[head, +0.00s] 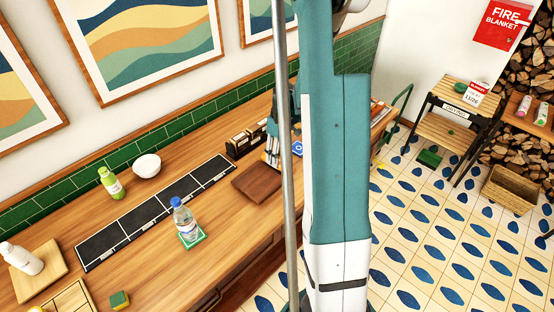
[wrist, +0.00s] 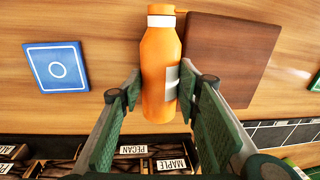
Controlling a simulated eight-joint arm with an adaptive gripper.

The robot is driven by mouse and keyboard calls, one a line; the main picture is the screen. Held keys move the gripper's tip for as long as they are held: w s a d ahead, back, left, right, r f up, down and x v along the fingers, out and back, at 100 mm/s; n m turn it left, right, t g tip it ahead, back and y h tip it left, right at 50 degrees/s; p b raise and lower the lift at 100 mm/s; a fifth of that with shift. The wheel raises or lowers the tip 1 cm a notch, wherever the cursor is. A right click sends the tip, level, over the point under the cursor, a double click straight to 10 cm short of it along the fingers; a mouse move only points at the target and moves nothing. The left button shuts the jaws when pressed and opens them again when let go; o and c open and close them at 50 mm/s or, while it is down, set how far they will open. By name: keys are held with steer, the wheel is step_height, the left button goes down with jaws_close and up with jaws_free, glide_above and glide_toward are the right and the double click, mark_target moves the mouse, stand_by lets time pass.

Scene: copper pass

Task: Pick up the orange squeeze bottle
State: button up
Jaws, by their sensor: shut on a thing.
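In the head view my gripper (head: 272,135) is over the far part of the counter, partly behind my own arm. The bottle cannot be made out there. I cannot tell whether its base touches the counter.
A brown board (wrist: 235,60) lies right of the bottle, a blue square with a circle (wrist: 57,68) left. Labelled boxes (wrist: 135,150) stand close by. Along the counter are a black strip (head: 150,215), a clear blue-capped bottle (head: 184,220), a green bottle (head: 111,184) and a white bowl (head: 147,165).

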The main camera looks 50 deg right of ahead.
steer(key=shift+r, duration=4.3)
steer(key=shift+w, duration=0.1)
